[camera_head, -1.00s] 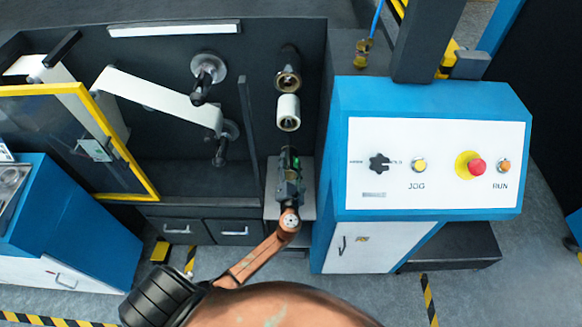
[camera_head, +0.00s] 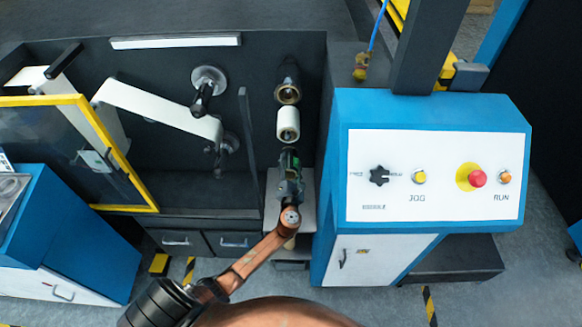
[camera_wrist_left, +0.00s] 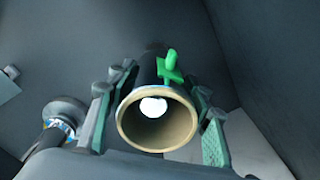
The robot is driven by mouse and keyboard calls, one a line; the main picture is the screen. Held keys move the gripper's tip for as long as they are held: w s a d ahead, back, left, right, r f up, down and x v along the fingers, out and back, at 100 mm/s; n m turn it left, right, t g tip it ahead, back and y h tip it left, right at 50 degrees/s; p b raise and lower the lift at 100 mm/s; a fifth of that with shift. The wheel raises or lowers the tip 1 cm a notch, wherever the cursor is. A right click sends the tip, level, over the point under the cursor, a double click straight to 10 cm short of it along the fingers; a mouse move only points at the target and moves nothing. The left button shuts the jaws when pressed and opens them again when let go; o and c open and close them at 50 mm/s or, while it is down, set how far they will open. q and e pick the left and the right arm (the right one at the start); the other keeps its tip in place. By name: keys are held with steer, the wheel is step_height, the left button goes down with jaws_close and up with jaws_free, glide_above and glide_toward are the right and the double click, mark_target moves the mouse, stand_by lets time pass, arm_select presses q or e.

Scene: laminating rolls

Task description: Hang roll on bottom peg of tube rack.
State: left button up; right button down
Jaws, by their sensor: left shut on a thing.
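My left gripper (camera_head: 289,165) is shut on a dark roll with a tan core, in front of the rack's lower part. In the left wrist view the roll (camera_wrist_left: 157,125) lies between both fingers, its open core end facing the camera. A white round shape shows inside the core; I cannot tell whether it is a peg. A green piece (camera_wrist_left: 170,68) shows at the roll's upper side. On the tube rack above hang a white roll (camera_head: 288,124) and a dark roll with a brown core (camera_head: 288,92). The gripper hides the bottom peg. My right gripper is not in view.
A blue control cabinet (camera_head: 433,105) stands close to the right of the rack. To the left are a thin dark upright (camera_head: 246,140), a white web (camera_head: 155,105) over rollers and a yellow-framed guard (camera_head: 125,170). A grey surface lies under the gripper.

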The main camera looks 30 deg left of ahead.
mark_target(290, 172)
arm_select(q)
steer(key=shift+b+x, duration=0.6)
steer(key=shift+x, duration=2.55)
steer(key=shift+a+r, duration=0.1)
steer(key=shift+r, duration=0.05)
steer(key=shift+w+a+r, duration=0.1)
steer(key=shift+w+r, duration=0.05)
steer(key=shift+r, duration=0.15)
steer(key=o, duration=1.3)
steer(key=shift+r, duration=0.1)
steer(key=shift+s, duration=0.2)
steer(key=v, duration=0.8)
steer(key=f+v, duration=0.1)
steer(key=v, duration=0.3)
steer(key=shift+w+d, duration=0.1)
steer(key=shift+d, duration=0.15)
